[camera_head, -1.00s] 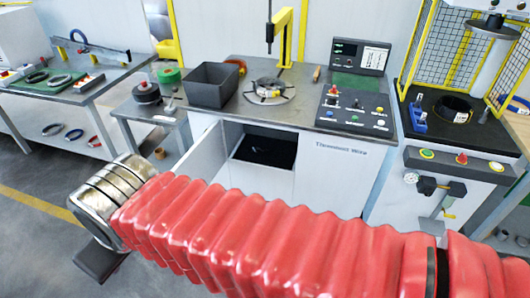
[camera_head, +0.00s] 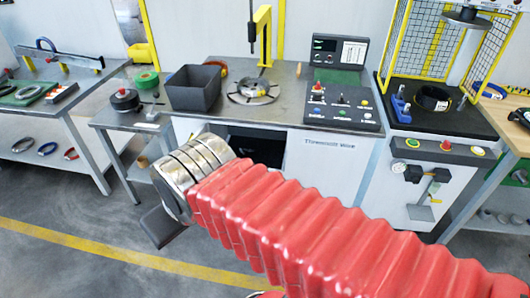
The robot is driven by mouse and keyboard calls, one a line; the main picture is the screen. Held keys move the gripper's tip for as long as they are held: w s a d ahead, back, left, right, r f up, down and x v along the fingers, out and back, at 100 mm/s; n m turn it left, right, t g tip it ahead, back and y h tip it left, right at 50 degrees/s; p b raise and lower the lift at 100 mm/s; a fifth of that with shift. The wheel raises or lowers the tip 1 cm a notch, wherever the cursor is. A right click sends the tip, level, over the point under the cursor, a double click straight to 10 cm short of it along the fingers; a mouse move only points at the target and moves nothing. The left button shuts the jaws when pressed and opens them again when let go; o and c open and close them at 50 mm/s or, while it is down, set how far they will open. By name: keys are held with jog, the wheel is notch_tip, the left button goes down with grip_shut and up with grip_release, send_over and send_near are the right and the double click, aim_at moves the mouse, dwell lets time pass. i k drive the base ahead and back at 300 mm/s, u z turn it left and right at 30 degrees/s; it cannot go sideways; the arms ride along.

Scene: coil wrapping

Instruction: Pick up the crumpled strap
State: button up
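My red-sleeved arm crosses the lower right of the view and ends in a banded metal wrist. A dark flat part of my gripper (camera_head: 164,228) shows below that wrist, over the grey floor. Its fingers cannot be made out, so open or shut cannot be told. I cannot make out a crumpled strap for certain. A small tan object (camera_head: 142,162) shows below the small side table, left of my wrist, too small to identify.
The main bench (camera_head: 300,112) holds a dark open box (camera_head: 197,88), a round fixture (camera_head: 252,91) and a control panel (camera_head: 341,105). A side table (camera_head: 110,118) carries a black spool (camera_head: 125,100). A caged machine (camera_head: 445,120) stands right. Floor at lower left is clear.

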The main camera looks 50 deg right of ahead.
aim_at(241, 150)
jog(key=z, duration=0.3)
jog(key=i, duration=1)
jog(key=z, duration=0.05)
